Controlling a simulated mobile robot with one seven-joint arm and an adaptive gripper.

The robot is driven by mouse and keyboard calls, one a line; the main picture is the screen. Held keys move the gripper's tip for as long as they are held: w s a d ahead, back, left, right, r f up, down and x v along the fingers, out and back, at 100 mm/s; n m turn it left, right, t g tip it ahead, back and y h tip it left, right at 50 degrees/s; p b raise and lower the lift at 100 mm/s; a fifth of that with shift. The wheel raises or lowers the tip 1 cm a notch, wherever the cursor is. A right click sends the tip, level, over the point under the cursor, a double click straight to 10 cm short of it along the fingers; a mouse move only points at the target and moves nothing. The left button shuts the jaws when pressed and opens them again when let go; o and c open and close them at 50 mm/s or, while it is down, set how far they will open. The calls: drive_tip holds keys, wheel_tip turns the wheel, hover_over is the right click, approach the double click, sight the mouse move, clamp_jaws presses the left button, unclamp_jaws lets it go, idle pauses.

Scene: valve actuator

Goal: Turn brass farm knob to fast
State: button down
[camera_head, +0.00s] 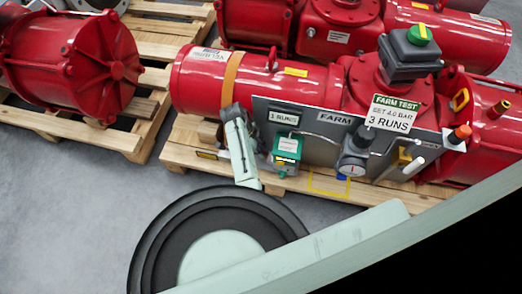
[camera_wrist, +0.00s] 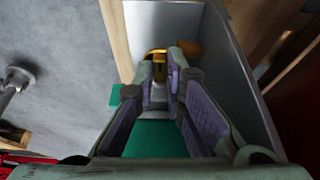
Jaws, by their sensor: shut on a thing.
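In the wrist view, my gripper (camera_wrist: 163,72) has its two purple-padded fingers closed in on a small brass-yellow knob (camera_wrist: 158,57). The knob shows at the fingertips; its lower part is hidden. A green block (camera_wrist: 155,138) shows between the fingers, and a green piece of it shows to their left. In the head view, the grey FARM panel (camera_head: 318,130) stands in front of the red actuator. A green unit (camera_head: 287,146) with a white label is at its left. The brass knob's pointer and marks cannot be read.
A round gauge (camera_head: 353,160) and a FARM TEST sign (camera_head: 394,113) are on the panel's right. A wooden pallet (camera_head: 195,138) bears the actuator. Another red actuator (camera_head: 72,58) stands at left. Grey floor (camera_head: 80,190) is clear at lower left.

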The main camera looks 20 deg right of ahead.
drive_tip(key=shift+n+p, duration=0.3)
drive_tip(key=shift+p, duration=0.05)
drive_tip(key=shift+s+a+r+n+t+p, duration=0.15)
drive_tip(key=shift+n+t+p, duration=0.25)
drive_tip(key=shift+n+p, duration=0.45)
drive_tip(key=n+p, duration=0.1)
drive_tip(key=n, duration=0.1)
drive_tip(key=n+t+p, duration=0.1)
drive_tip(key=shift+s+n, duration=0.2)
drive_tip(key=shift+n, duration=0.15)
drive_tip(key=n+t+p, duration=0.2)
drive_tip(key=n, duration=0.2)
drive_tip(key=shift+s, duration=0.15)
drive_tip(key=shift+s+n+t+p, duration=0.1)
drive_tip(key=shift+n+t+p, duration=0.4)
drive_tip(key=shift+n, duration=0.8)
drive_tip(key=shift+f, duration=0.2)
drive_tip(key=c, duration=1.7)
unclamp_jaws()
drive_tip(key=shift+o, duration=0.2)
